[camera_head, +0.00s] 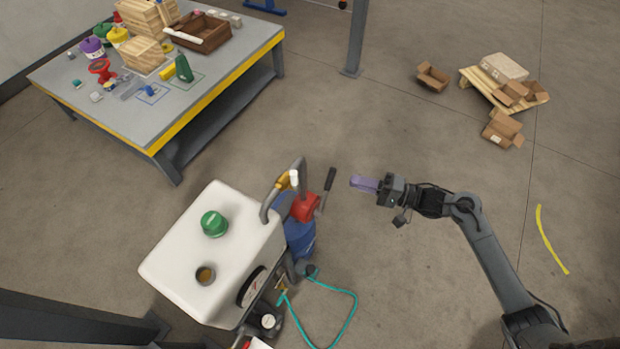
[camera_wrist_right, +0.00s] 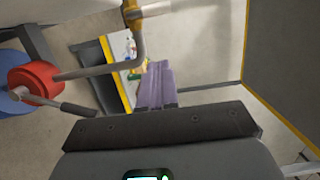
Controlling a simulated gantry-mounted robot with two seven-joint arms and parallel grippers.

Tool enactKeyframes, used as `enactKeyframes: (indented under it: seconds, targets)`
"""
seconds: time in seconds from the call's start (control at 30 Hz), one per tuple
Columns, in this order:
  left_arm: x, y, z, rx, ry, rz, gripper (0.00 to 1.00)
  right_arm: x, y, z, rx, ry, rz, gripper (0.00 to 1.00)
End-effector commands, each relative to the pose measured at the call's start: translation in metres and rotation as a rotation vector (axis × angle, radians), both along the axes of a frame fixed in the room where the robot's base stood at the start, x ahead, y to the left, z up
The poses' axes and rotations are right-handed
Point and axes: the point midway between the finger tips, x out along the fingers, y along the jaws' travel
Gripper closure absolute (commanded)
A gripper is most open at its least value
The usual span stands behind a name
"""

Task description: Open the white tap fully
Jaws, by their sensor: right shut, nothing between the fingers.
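The white tap (camera_head: 294,178) shows in the head view as a small white handle beside a brass-coloured fitting (camera_head: 283,182). It sits on the bent grey pipe (camera_head: 267,206) at the tank's right edge. My right gripper (camera_head: 356,182) has purple fingers. It is shut and empty, in the air to the right of the tap and apart from it. In the right wrist view the fingers (camera_wrist_right: 155,84) are together, and the brass fitting (camera_wrist_right: 134,12) shows at the top edge. I cannot make out the tap's handle clearly there. My left gripper is not in view.
A red pump head (camera_head: 306,207) with a dark lever (camera_head: 328,186) stands between the tap and my right gripper. The white tank (camera_head: 175,262) has a green cap (camera_head: 214,223). A teal hose (camera_head: 354,314) loops on the floor. A cluttered workbench (camera_head: 130,117) stands upper left.

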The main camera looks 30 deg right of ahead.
Motion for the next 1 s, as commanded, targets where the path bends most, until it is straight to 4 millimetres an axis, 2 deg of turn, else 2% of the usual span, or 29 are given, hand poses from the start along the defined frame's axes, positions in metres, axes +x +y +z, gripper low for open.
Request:
enactKeyframes:
  seconds: [0.2,0.37,0.87,1.0]
  targets:
    - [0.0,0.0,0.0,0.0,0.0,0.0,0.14,0.001,0.002,0.0,0.0,0.0,0.0,1.0]
    - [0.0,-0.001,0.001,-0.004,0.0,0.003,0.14,0.01,0.011,0.001,0.001,-0.001,0.0,1.0]
    - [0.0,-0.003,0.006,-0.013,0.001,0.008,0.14,0.071,0.073,0.001,0.002,-0.001,0.0,1.0]
    - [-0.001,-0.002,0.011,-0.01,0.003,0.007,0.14,0.07,0.092,0.001,0.002,0.001,0.001,1.0]
